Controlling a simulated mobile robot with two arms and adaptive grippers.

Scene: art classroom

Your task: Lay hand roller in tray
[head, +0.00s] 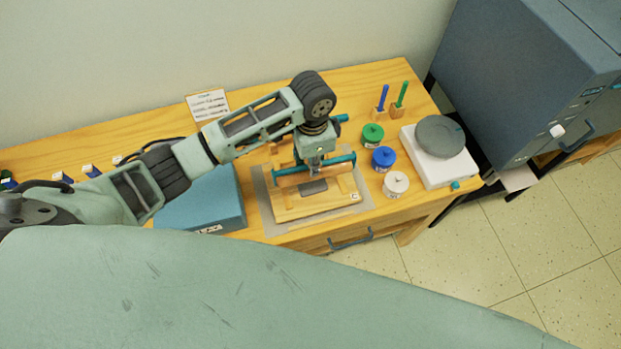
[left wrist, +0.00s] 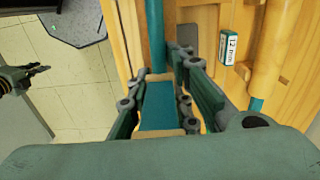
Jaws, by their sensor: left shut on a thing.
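A blue, flat, tray-like box (head: 221,198) with a front label stands left of the board, partly hidden by my left arm. My right gripper (left wrist: 38,71) seems to show small at the left wrist view's left edge, its jaws unclear.
The board lies on a grey mat (head: 268,218). Right of it are green (head: 372,134), blue (head: 383,158) and white (head: 396,184) jars. Beyond them are a white stand with a grey disc (head: 440,136) and upright tools (head: 402,94). A dark cabinet (head: 525,80) stands at the right.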

